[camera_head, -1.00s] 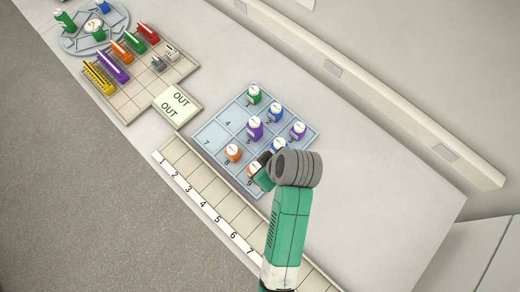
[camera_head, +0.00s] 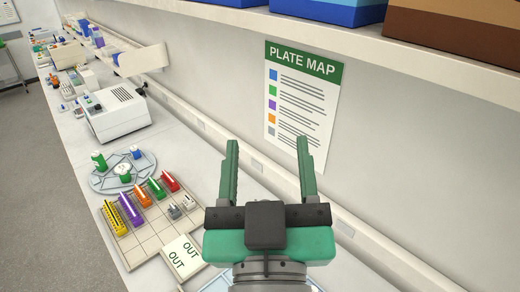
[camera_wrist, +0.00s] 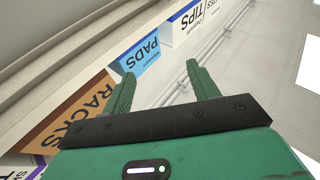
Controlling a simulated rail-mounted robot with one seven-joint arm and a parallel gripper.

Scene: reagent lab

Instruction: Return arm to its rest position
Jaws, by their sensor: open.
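My gripper (camera_head: 268,165) is raised in front of the wall in the head view, its two green fingers spread apart and pointing up. Nothing is between the fingers. In the wrist view my gripper (camera_wrist: 158,85) also shows open and empty, with labelled shelf boxes beyond it, among them a blue PADS box (camera_wrist: 140,62) and a brown RACKS box (camera_wrist: 75,120).
A shelf (camera_head: 340,32) with boxes runs along the top. A PLATE MAP poster (camera_head: 300,100) hangs on the wall. On the bench are a tray (camera_head: 150,233) of coloured racks, a round carousel (camera_head: 105,182) with bottles and a white machine (camera_head: 115,112).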

